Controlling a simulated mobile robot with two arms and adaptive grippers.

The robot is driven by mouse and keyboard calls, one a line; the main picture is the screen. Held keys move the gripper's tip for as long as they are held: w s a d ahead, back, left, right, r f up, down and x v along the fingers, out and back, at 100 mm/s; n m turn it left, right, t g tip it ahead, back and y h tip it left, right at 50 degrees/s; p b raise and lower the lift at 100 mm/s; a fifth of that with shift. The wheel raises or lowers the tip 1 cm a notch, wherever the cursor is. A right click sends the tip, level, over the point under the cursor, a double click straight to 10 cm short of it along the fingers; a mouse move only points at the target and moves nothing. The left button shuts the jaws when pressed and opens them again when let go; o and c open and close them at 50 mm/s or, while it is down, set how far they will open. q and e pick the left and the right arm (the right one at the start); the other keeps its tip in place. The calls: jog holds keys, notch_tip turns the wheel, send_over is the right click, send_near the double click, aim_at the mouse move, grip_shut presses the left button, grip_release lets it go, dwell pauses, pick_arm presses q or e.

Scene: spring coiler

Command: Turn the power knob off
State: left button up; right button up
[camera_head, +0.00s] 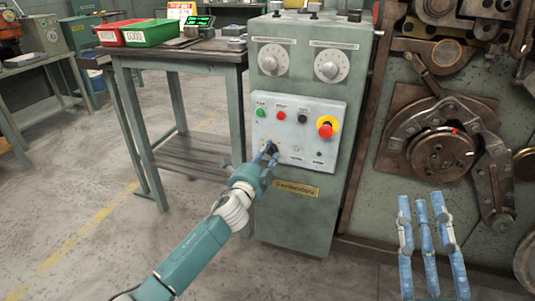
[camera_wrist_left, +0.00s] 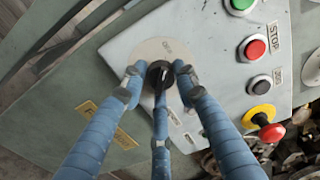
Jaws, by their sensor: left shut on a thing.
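The black power knob (camera_wrist_left: 158,74) sits on a round pale plate on the light grey control panel (camera_head: 300,108). In the left wrist view its handle points roughly up and down the picture. My left gripper (camera_head: 268,154) is at the knob, at the panel's lower left, with its blue fingers closed around it. In the head view the fingers partly hide the knob. My right gripper (camera_head: 421,205) hangs in front of the machine at the lower right, with its fingers apart and empty.
A red emergency button (camera_head: 325,130) on a yellow ring is at the panel's right. Green, red and black buttons line the panel's top. Two dials (camera_head: 273,60) are above. A workbench (camera_head: 180,50) with red and green bins stands to the left.

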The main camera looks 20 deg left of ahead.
pick_arm(q)
jog(key=shift+a+r, duration=0.2)
jog(key=shift+a, duration=0.1)
jog(key=o, duration=1.1)
jog(key=shift+o, duration=0.2)
jog(key=shift+f, duration=0.15)
jog(key=s, duration=1.2)
jog(key=shift+a, duration=0.2)
